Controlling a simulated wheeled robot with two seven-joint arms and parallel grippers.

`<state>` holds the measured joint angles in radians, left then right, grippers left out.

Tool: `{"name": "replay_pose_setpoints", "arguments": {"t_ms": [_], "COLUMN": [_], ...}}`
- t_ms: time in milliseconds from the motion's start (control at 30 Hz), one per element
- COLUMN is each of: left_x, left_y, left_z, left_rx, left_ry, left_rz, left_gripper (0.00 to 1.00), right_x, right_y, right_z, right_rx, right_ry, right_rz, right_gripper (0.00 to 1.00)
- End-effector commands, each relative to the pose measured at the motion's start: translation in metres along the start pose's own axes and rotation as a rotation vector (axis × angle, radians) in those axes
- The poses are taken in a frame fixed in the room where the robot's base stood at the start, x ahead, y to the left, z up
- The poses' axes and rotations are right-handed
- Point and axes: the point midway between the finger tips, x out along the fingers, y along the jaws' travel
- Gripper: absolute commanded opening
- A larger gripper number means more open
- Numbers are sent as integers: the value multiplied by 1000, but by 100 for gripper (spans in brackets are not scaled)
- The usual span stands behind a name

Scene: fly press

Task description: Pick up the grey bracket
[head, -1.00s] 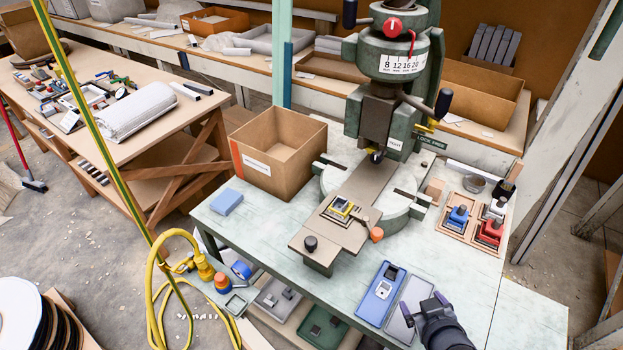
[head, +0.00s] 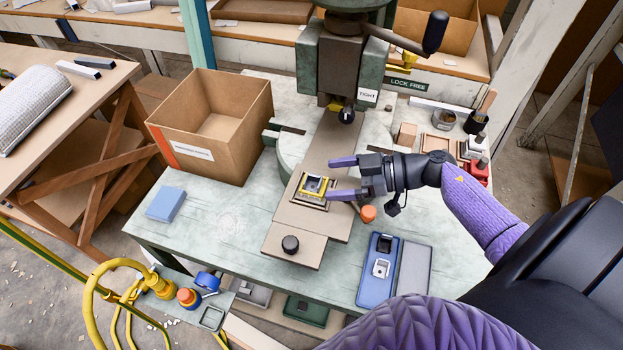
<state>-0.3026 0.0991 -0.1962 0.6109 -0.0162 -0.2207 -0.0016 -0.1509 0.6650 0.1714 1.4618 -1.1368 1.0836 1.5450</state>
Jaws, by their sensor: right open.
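A small grey bracket (head: 313,184) sits in a yellow fixture (head: 318,197) on the brown sliding plate of the press. My right gripper (head: 330,179) comes in from the right and is open. In the picture its two purple fingertips lie at the right side of the fixture, one beyond it and one over its near right edge. Nothing shows between the fingers. I cannot tell how high they are above the bracket. My left gripper is out of view.
The press head (head: 345,60) stands just behind the fixture. A blue tray (head: 372,290) with small parts lies in front. A cardboard box (head: 205,150) and blue block (head: 166,204) stand left.

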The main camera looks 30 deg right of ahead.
Motion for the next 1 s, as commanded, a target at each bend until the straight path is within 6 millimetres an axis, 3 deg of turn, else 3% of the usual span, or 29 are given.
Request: {"name": "replay_pose_setpoints", "arguments": {"t_ms": [133, 400, 800, 1000], "left_x": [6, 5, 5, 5], "left_y": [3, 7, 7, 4], "left_z": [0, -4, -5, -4], "left_rx": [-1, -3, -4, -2], "left_ry": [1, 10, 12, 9], "left_rz": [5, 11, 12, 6], "left_gripper": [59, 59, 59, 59], "right_x": [27, 32, 31, 31], "right_y": [1, 1, 0, 0], "right_z": [-1, -1, -1, -1], "right_rx": [0, 1, 1, 1], "right_ry": [4, 1, 1, 1], "right_rz": [1, 1, 1, 1], "right_gripper": [90, 88, 3, 0]}}
